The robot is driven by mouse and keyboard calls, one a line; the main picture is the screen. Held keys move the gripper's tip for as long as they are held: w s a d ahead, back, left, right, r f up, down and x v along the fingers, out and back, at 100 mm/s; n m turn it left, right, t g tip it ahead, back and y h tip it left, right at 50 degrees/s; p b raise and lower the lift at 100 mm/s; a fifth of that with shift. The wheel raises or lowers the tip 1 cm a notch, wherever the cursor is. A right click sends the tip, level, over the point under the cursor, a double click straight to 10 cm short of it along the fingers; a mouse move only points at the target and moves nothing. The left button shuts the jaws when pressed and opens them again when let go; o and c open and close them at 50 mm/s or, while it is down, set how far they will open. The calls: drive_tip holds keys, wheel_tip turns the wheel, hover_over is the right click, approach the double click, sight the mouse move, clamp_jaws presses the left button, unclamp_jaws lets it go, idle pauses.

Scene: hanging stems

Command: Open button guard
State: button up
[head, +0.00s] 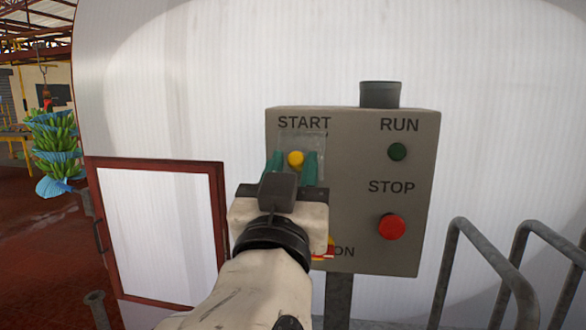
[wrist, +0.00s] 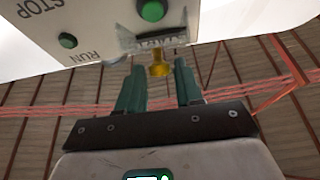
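The grey control box (head: 355,235) has a clear button guard (head: 312,142) below its START label, with a yellow knob (head: 296,159) on it. The wrist view shows the knob (wrist: 158,65) sticking out from the box, with a green button (wrist: 152,10) beyond it. The guard's clear plate is hard to make out, so I cannot tell how far it is swung. My gripper (head: 291,165) is in front of the guard. Its two green fingers (wrist: 158,72) are apart, one on each side of the knob, with a visible gap. My gripper's body hides the box's lower left.
A red STOP button (head: 392,226) and a dark green RUN light (head: 397,152) are on the box's right half. Grey metal rails (head: 490,255) stand at the lower right. A red-framed white panel (head: 160,232) is at the left. Bananas (head: 55,140) hang far left.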

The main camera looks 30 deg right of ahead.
clamp_jaws()
drive_tip(key=shift+r, duration=0.15)
idle(0.4)
